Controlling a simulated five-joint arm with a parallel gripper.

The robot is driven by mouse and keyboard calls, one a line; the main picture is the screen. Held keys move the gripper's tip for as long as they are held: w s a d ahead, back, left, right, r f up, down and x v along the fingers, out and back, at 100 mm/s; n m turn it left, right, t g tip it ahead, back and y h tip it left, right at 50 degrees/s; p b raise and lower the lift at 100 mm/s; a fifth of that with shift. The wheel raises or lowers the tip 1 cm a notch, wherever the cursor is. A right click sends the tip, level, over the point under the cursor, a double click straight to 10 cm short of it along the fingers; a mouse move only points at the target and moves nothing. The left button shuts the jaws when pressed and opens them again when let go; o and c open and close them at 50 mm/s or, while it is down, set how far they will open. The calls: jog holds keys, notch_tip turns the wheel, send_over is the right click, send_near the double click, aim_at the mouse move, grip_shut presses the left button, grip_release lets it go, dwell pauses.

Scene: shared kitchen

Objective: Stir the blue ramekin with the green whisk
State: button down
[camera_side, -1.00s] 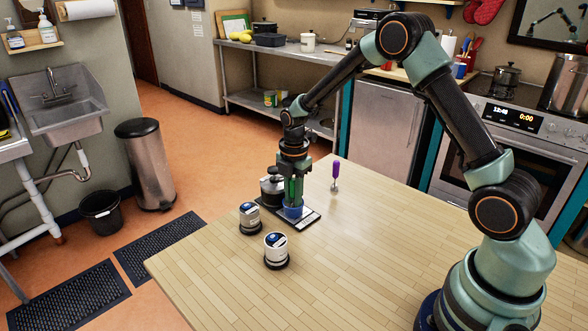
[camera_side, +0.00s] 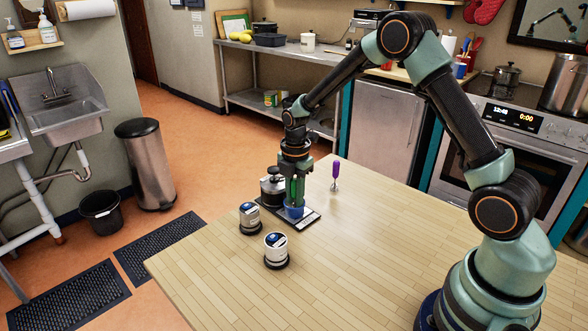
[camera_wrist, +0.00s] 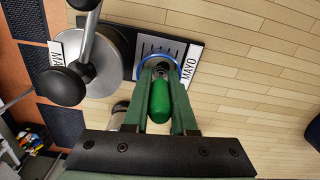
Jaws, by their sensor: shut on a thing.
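The blue ramekin (camera_side: 294,212) stands on a dark tray (camera_side: 313,220) at the left end of the table. My gripper (camera_side: 295,198) points down right over it. In the wrist view my gripper (camera_wrist: 160,88) is shut on the green handle of the whisk (camera_wrist: 159,102). The whisk's lower end is inside the blue ramekin (camera_wrist: 146,62), whose blue rim shows around it. The whisk head and the ramekin's contents are mostly hidden by the fingers and handle.
Two white canisters (camera_side: 276,249) with dark bases stand nearer the front. A purple-handled utensil (camera_side: 336,173) stands upright to the right. The table's right and middle are clear.

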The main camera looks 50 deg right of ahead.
jog(key=shift+d, duration=0.45)
jog(key=shift+w, duration=0.55)
jog(key=shift+a, duration=0.55)
jog(key=shift+s, duration=0.25)
jog(key=shift+s+d, duration=0.15)
jog(key=shift+s, duration=0.15)
jog(key=shift+d, duration=0.4)
jog(key=shift+w+a, duration=0.25)
jog(key=shift+w, duration=0.05)
jog(key=shift+r, duration=0.15)
